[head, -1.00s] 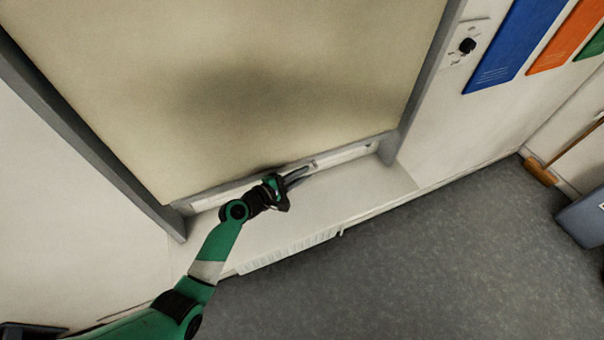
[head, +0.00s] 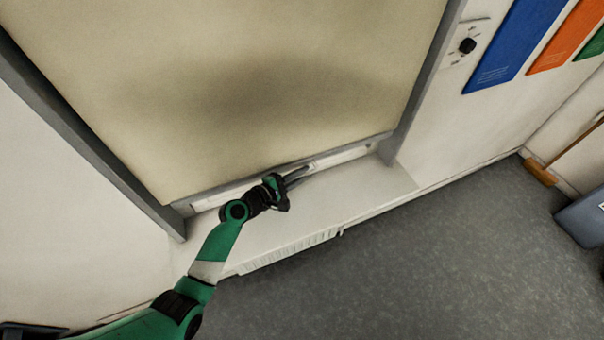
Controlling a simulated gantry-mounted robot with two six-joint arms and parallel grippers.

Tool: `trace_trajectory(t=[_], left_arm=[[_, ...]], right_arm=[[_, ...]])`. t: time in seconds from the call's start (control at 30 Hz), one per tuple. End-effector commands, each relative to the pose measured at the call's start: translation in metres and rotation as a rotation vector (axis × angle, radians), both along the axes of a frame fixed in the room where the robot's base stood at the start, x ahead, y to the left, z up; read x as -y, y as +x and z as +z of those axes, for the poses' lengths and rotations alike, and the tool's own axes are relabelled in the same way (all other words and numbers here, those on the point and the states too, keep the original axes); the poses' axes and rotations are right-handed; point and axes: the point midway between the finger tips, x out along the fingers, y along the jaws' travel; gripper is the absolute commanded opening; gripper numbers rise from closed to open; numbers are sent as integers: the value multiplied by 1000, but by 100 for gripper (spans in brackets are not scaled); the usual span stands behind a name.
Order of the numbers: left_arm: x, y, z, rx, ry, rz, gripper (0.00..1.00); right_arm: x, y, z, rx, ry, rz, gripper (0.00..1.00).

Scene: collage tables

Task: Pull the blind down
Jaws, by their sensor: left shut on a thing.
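The beige blind (head: 240,90) fills most of the window frame in the head view and hangs almost to the sill. A grey bar (head: 230,185) runs along its lower edge, just above the white sill (head: 345,190). My left gripper (head: 298,175) is at the middle of this lower edge, shut on the blind's pull at the bar. The gripper partly hides the pull, so its exact shape is not clear. My right gripper is not in view.
Grey frame posts stand left (head: 90,130) and right (head: 425,80) of the blind. A dial plate (head: 466,46) and coloured panels are on the wall at the upper right. Grey floor (head: 420,270) is open below, with a broom (head: 541,172) and a grey bin (head: 585,215) at the right.

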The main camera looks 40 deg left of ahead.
Motion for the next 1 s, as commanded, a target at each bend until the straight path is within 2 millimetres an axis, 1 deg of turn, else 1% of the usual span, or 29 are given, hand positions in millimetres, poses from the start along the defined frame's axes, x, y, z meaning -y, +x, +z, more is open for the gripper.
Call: trace_trajectory(t=[0.17, 0.27, 0.37, 0.6, 0.7, 0.8, 1.0], left_arm=[[0, 0, 0, 1, 0, 1, 0], [0, 0, -5, 1, 0, 1, 0], [0, 0, -19, 0, -1, 0, 0], [0, 0, -78, 0, -2, 0, 0], [0, 0, -94, -1, -1, 1, 0], [0, 0, -99, -1, 0, 0, 0], [0, -1, -99, -6, -2, 0, 0]], right_arm=[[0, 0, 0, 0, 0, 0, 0], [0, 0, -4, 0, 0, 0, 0], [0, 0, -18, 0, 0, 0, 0], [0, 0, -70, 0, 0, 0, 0], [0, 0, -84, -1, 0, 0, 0], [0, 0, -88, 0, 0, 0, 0], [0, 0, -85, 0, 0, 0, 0]])
